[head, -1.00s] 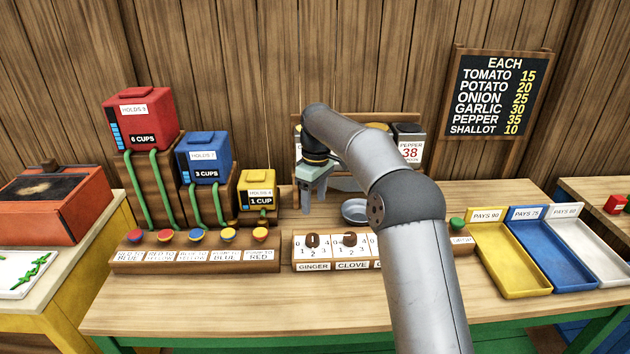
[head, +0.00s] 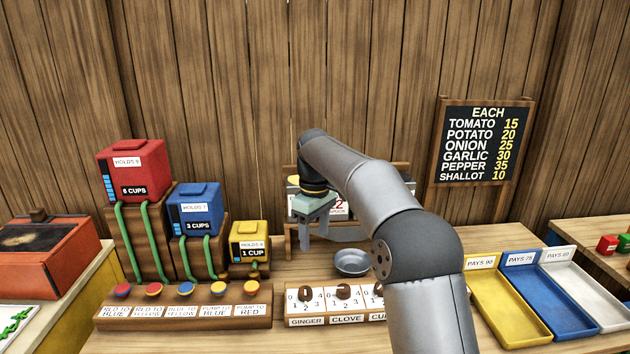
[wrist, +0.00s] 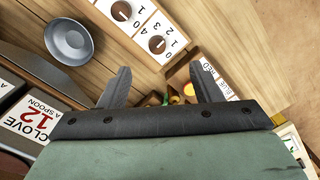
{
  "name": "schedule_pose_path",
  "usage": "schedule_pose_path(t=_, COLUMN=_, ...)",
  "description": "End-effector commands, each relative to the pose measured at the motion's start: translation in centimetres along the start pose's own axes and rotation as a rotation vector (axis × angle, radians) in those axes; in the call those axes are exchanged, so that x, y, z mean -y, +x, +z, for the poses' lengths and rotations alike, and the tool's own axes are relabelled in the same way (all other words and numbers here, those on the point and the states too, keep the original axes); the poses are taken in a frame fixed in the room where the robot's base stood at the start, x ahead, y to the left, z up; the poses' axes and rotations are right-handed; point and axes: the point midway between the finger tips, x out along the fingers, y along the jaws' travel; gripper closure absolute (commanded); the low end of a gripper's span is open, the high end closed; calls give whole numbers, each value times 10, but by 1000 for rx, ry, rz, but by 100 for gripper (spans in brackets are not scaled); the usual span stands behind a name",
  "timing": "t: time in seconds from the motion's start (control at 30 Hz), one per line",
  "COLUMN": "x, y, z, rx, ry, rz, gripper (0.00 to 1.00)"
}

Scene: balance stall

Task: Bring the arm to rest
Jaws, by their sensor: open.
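My gripper (head: 318,240) hangs above the wooden counter in the head view, in front of the spice shelf and to the left of the metal bowl (head: 352,262). In the wrist view its two fingers (wrist: 158,88) stand apart with nothing held between them. Below them in that view show the counter, the dial panel (wrist: 150,25) and part of the button row. The arm is bent, with its elbow at the right of the bowl, and it hides part of the dial panel and the shelf.
Red (head: 133,170), blue (head: 195,208) and yellow (head: 249,240) tanks stand on steps at the left, above a button row (head: 185,310). Yellow (head: 500,300), blue (head: 550,290) and white (head: 595,285) trays lie at the right. A price board (head: 480,145) stands behind.

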Motion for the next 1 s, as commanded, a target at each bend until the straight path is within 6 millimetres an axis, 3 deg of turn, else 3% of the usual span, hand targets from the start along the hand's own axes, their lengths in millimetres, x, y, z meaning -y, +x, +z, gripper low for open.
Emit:
schedule_pose_path(t=0.1, x=23, y=-12, z=52, rx=6, ry=131, rz=36, gripper=42)
schedule_pose_path(t=0.27, x=61, y=-6, z=132, rx=0, ry=341, rz=67, gripper=42)
schedule_pose_path(t=0.5, x=136, y=40, z=258, rx=-38, ry=681, rz=78, gripper=42)
schedule_pose_path(t=0.6, x=168, y=65, z=297, rx=-59, ry=800, rz=70, gripper=42)
schedule_pose_path(t=0.7, x=192, y=87, z=323, rx=-73, ry=885, rz=61, gripper=42)
schedule_pose_path(t=0.8, x=206, y=100, z=338, rx=-83, ry=935, rz=54, gripper=42)
schedule_pose_path(t=1.0, x=212, y=106, z=343, rx=-85, ry=956, rz=50, gripper=42)
